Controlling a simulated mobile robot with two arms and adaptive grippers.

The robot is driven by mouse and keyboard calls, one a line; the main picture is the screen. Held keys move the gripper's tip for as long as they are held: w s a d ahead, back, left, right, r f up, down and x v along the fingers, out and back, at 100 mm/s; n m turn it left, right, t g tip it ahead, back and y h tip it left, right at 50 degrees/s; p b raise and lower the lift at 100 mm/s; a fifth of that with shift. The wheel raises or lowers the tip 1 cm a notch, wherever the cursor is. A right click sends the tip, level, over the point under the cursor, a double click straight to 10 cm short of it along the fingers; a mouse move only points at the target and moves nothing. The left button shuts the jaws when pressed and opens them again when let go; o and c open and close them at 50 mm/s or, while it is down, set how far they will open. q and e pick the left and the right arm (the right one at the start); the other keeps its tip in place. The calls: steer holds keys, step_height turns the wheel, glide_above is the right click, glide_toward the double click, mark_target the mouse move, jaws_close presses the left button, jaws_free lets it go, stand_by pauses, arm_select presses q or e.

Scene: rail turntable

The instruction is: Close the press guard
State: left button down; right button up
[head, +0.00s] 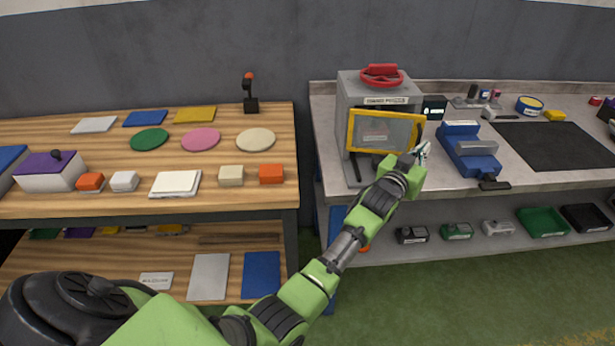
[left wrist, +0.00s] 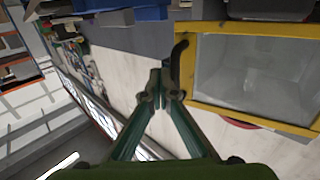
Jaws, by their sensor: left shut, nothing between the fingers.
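The press (head: 350,92) is a grey box with a red handwheel on top. It stands at the left end of the grey bench. Its guard (head: 385,130) is a clear panel in a yellow frame at the front, and its right edge reaches past the press body. I cannot tell how far it stands open. The guard (left wrist: 250,28) also fills the right of the left wrist view, with a dark handle (left wrist: 178,58) on its edge. My left gripper (head: 423,150) is shut and empty by the guard's right edge. Its fingertips (left wrist: 163,88) are close to the handle; contact is unclear. My right gripper is not in view.
A blue vise (head: 467,148) stands just right of my left gripper. A black mat (head: 560,145) lies farther right. The wooden table (head: 220,200) at left holds blocks and discs. Bins, including a green one (head: 541,221), stand on the lower shelf.

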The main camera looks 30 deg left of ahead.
arm_select(q)
steer(key=shift+w+a+b, duration=0.25)
steer(key=shift+w+b, duration=0.15)
steer(key=shift+w, duration=0.45)
steer(key=shift+w+a+b, duration=0.25)
steer(key=shift+w+b, duration=0.15)
steer(key=shift+w, duration=0.4)
